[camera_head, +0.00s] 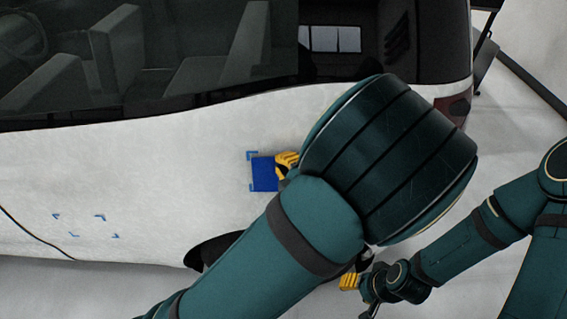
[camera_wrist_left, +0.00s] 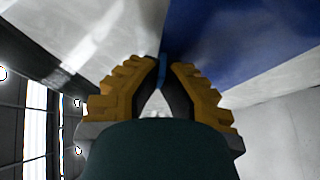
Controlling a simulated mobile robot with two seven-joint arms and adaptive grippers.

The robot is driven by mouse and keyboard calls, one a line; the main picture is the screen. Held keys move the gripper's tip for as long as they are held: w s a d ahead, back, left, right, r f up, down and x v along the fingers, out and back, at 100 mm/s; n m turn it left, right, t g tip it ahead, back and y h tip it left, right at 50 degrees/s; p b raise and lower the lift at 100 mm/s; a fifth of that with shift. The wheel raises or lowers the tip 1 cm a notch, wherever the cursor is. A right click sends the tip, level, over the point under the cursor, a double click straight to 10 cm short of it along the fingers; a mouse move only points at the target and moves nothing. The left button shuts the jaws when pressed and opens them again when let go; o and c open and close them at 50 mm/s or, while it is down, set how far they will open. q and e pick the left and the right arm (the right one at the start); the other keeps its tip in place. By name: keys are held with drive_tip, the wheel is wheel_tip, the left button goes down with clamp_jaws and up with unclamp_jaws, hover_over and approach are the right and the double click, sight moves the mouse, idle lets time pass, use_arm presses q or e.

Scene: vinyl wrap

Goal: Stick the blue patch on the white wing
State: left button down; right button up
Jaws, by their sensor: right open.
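The blue patch (camera_head: 264,174) is at the white wing (camera_head: 180,150) of the car, among blue corner marks that show along its left side. I cannot tell whether it lies flat against the wing. My left gripper (camera_head: 285,164) is at the patch's right edge, partly hidden by its arm. In the left wrist view, the left gripper's fingertips (camera_wrist_left: 163,65) are close together on a thin blue edge, and the blue patch (camera_wrist_left: 235,45) spreads out above right. My right gripper (camera_head: 350,281) is open, low and right of the patch, apart from it.
A second set of blue corner marks (camera_head: 87,226) is on the white panel at left, with nothing on it. The dark car window (camera_head: 230,50) lies above. My left arm covers much of the panel's right part.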

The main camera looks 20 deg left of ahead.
use_arm(q)
drive_tip(key=shift+w+a+f+b, duration=0.15)
drive_tip(key=shift+w+b, duration=0.15)
drive_tip(key=shift+w, duration=0.25)
idle(1.3)
drive_tip(key=c, duration=1.1)
unclamp_jaws()
drive_tip(key=shift+o, duration=0.2)
drive_tip(key=shift+s, duration=0.1)
drive_tip(key=v, duration=1.2)
drive_tip(key=w+a+f+m+g+h, duration=0.1)
drive_tip(key=w+a+f+m+h, duration=0.1)
drive_tip(key=f+m+h, duration=0.35)
drive_tip(key=w+a+f+m+g+h, duration=0.1)
drive_tip(key=w+a+f+m+h, duration=0.1)
drive_tip(key=f+m, duration=0.6)
drive_tip(key=s+f+m+g+h, duration=0.6)
drive_tip(key=s+f+m+h, duration=0.2)
drive_tip(key=s+f+m, duration=0.3)
drive_tip(key=s+f, duration=0.1)
drive_tip(key=s, duration=0.1)
drive_tip(key=shift+s+g, duration=0.25)
drive_tip(key=shift+g, duration=0.15)
